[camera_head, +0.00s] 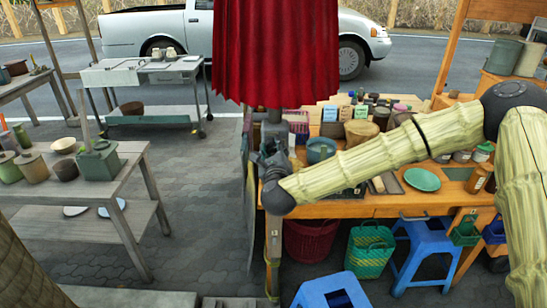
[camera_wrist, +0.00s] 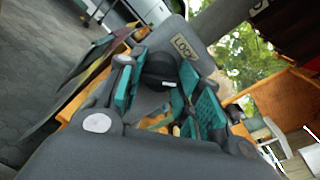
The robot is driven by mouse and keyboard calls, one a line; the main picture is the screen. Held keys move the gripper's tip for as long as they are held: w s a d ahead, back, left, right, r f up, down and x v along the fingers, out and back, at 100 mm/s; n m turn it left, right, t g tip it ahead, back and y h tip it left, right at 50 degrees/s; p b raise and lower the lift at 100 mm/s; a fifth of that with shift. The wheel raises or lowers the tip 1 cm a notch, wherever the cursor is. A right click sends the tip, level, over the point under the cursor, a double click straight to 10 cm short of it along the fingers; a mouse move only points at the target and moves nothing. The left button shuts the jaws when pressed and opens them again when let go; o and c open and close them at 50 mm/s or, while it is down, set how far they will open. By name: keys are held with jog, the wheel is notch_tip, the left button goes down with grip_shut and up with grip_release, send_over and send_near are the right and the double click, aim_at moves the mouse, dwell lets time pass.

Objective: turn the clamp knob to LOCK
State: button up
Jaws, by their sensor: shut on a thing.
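The clamp knob (camera_wrist: 160,67) is dark and round, with a short white mark on its near lower side. It sits in front of a grey clamp plate (camera_wrist: 171,33) that carries a tan label reading LOCK (camera_wrist: 183,46), up and to the right of the knob. My gripper (camera_wrist: 164,84) has its teal finger pads on either side of the knob and is shut on it. In the head view my gripper (camera_head: 272,162) is at the grey clamp (camera_head: 274,129) on the stall's left post, below the red cloth. The knob is hidden there.
A red cloth (camera_head: 276,50) hangs just above the clamp. To the right, the stall table (camera_head: 376,208) is crowded with bowls and jars, including a blue bowl (camera_head: 321,150) near my arm. Blue stools (camera_head: 425,240) stand below.

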jog(key=n+b, duration=0.2)
jog(key=n, duration=0.2)
jog(key=shift+n+h+b, duration=0.5)
jog(key=shift+n+b, duration=0.55)
jog(key=shift+n, duration=1.55)
jog(key=o, duration=1)
jog(key=shift+o, duration=0.2)
jog(key=s+r, duration=0.1)
jog(key=s, duration=1.1)
